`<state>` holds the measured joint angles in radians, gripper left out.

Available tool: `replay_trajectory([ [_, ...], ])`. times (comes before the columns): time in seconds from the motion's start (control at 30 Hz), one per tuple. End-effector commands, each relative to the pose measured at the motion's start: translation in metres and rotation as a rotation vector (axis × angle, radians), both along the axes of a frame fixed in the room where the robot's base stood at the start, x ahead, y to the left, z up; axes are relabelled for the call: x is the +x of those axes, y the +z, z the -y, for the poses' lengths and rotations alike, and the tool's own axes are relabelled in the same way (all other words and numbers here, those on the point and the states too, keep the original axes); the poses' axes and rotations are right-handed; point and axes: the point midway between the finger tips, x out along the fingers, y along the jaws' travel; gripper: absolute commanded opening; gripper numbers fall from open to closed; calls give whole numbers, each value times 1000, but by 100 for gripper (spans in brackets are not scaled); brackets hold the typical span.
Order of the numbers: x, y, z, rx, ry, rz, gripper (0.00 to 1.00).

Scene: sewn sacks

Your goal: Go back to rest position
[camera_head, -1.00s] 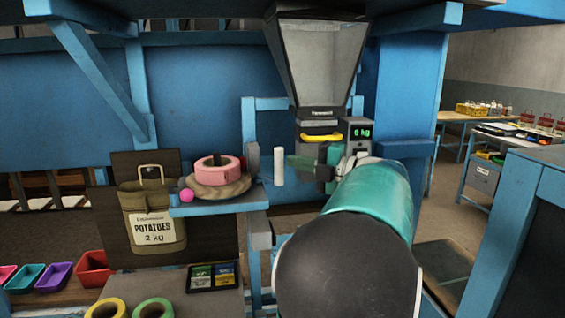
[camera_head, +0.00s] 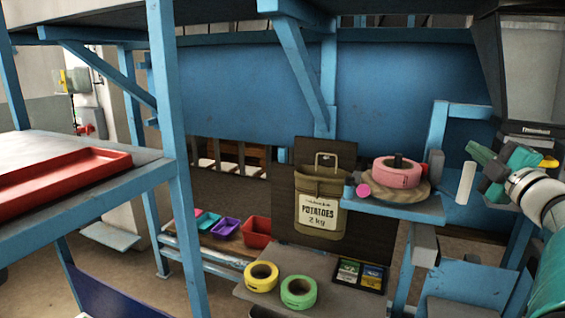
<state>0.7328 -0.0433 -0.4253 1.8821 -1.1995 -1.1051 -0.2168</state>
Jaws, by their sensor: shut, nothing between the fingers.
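My gripper (camera_head: 484,162), with green and dark parts, is at the right side of the view on the end of my white and teal arm. It is shut and empty, and points left. It is beside a white upright cylinder (camera_head: 466,183), with the hopper above and to the right. Whether it touches the cylinder I cannot tell.
A blue shelf (camera_head: 410,209) carries a pink tape roll (camera_head: 397,179) and a pink ball (camera_head: 363,190). A potato sack (camera_head: 322,197) hangs left of it. Yellow (camera_head: 261,276) and green (camera_head: 298,292) rolls lie below. A red tray (camera_head: 62,181) is on a left-hand bench.

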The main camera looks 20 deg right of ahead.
Motion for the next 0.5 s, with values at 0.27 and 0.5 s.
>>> replay_trajectory([
  [0.27,45,-10,-71,451,-191,57,0],
  [0.5,48,-84,-169,884,-301,-124,0],
])
